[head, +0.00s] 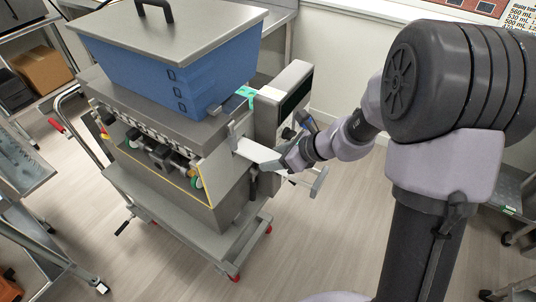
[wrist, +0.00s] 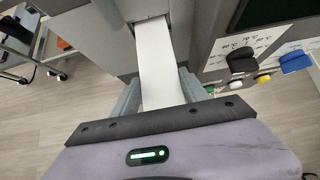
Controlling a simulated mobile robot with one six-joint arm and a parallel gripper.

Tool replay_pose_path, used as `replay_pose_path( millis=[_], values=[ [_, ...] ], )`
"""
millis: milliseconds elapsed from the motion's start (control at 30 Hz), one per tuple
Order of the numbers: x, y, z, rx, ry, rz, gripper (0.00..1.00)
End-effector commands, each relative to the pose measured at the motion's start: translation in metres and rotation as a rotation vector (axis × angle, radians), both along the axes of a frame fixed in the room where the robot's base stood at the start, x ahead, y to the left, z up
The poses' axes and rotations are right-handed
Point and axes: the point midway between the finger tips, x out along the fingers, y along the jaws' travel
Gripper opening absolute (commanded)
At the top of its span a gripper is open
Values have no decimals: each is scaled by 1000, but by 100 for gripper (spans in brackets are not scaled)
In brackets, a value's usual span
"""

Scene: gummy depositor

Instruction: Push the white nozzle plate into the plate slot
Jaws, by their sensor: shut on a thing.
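The white nozzle plate (wrist: 157,60) is a long flat strip. In the wrist view its near end lies between my gripper's fingers (wrist: 158,93), and its far end meets the plate slot (wrist: 150,20) in the grey machine side. My gripper is shut on the plate. In the head view the plate (head: 258,153) sticks out from the right side of the depositor, and my gripper (head: 284,162) holds its outer end. The far end of the plate is hidden inside or against the slot, so I cannot tell how deep it sits.
The depositor has a blue hopper (head: 180,75) on top and stands on a wheeled cart (head: 215,245). A control panel with knobs (wrist: 242,62) is close on the right of my gripper. A steel cart (head: 25,165) stands at the left. The floor in front is clear.

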Motion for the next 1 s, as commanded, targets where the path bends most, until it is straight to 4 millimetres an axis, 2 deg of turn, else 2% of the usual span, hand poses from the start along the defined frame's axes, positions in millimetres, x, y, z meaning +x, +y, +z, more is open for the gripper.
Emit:
replay_pose_path(
  millis=[1000],
  values=[
    [-42, -58, 1, 0, 1, -2, 0]
  ],
)
